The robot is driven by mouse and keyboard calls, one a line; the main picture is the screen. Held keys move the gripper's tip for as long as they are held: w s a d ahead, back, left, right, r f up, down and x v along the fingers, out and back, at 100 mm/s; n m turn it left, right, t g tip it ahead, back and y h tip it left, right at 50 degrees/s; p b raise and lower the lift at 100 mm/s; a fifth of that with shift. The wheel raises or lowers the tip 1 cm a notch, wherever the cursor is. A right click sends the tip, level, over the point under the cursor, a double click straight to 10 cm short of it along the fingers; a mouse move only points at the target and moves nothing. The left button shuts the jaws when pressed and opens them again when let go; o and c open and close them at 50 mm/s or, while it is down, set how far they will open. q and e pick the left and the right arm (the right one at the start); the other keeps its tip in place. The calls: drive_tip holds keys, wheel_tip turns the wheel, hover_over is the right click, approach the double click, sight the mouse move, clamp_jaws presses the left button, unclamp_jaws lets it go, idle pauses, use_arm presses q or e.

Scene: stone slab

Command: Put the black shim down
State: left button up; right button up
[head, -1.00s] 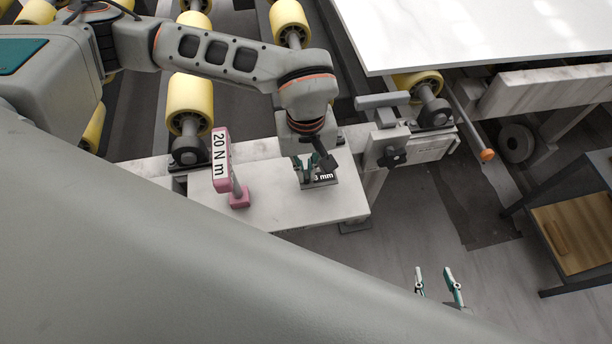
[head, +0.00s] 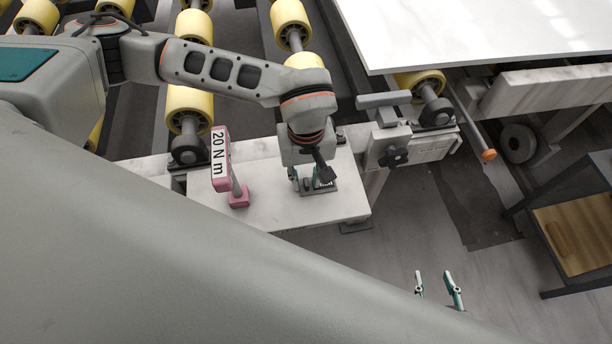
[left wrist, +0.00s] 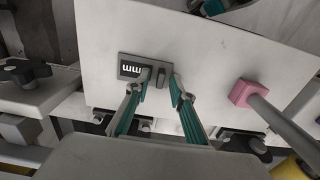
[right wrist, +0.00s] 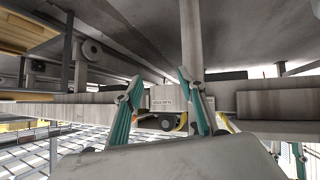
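The black shim, a small dark plate with a raised grey tab and a white "mm" label, lies flat on the pale stone ledge (head: 270,208). It shows in the head view (head: 322,188), partly covered by my left gripper (head: 305,178), and in the left wrist view (left wrist: 130,67). My left gripper points down at the shim. In the left wrist view its fingertips (left wrist: 162,80) are apart, either side of the tab, with a visible gap on the right. My right gripper (head: 436,275) is open and empty, away from the ledge; it also shows in the right wrist view (right wrist: 160,82).
A clamp with a black knob (head: 393,156) is to the right. Yellow rollers (head: 188,108) lie behind, and a white slab (head: 480,35) is at the upper right.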

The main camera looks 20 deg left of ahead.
sight(306, 181)
use_arm(q)
wheel_tip(306, 181, up, 12)
drive_tip(key=p, duration=0.1)
drive_tip(key=shift+r+p, duration=0.15)
drive_tip(key=shift+p, duration=0.15)
idle(0.5)
